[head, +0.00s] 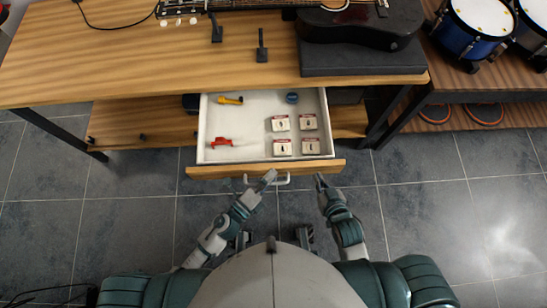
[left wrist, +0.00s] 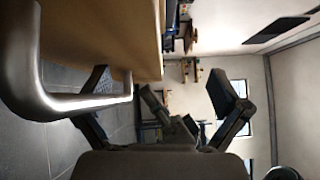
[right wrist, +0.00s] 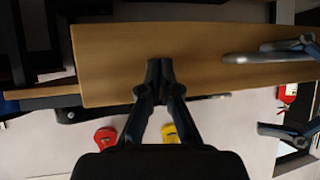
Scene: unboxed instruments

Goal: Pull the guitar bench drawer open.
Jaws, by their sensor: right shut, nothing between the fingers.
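The guitar bench drawer (head: 240,112) is pulled out from under the wooden bench top, its white inside exposed. Its wooden front (head: 215,172) carries a metal bar handle (head: 283,181). The handle is large at left in the left wrist view (left wrist: 60,103) and at right in the right wrist view (right wrist: 265,57). My left gripper (head: 268,180) is at the handle with its fingers (left wrist: 165,90) spread wide. I cannot tell whether it touches the bar. My right gripper (head: 320,181) is shut and empty, right of the handle, by the drawer front (right wrist: 160,72).
The drawer holds several small white boxes (head: 309,122), a yellow item (head: 230,100), a red item (head: 220,142) and a blue round item (head: 292,97). A guitar lies on the bench top (head: 110,50). Drums (head: 478,22) stand at right.

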